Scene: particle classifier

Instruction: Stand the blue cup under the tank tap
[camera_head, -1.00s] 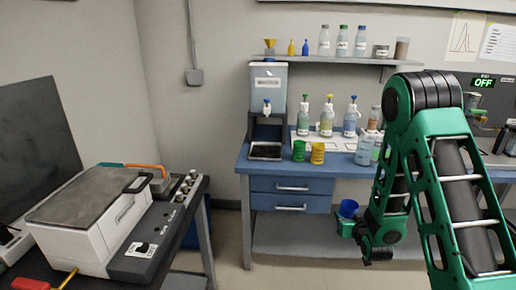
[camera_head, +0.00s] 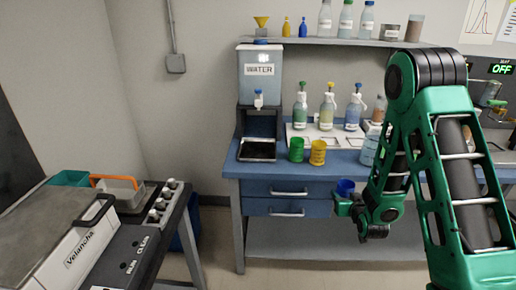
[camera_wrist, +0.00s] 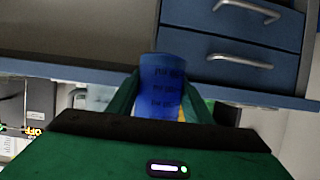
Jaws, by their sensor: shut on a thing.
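The blue cup (camera_head: 345,187) is in my gripper (camera_head: 343,200), in front of the lower part of the blue workbench. In the wrist view the cup (camera_wrist: 161,88) stands between the two green fingers, with dark lettering on its side. The gripper is shut on it. The water tank (camera_head: 262,75) stands at the left end of the bench, labelled WATER. The cup is to the right of and lower than the tap.
A green cup (camera_head: 296,149) and a yellow cup (camera_head: 318,152) stand on the bench right of the tray. Several wash bottles (camera_head: 327,108) stand behind them. Drawers (camera_head: 290,187) are below the bench top. A white Velancha machine (camera_head: 75,240) is at the left.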

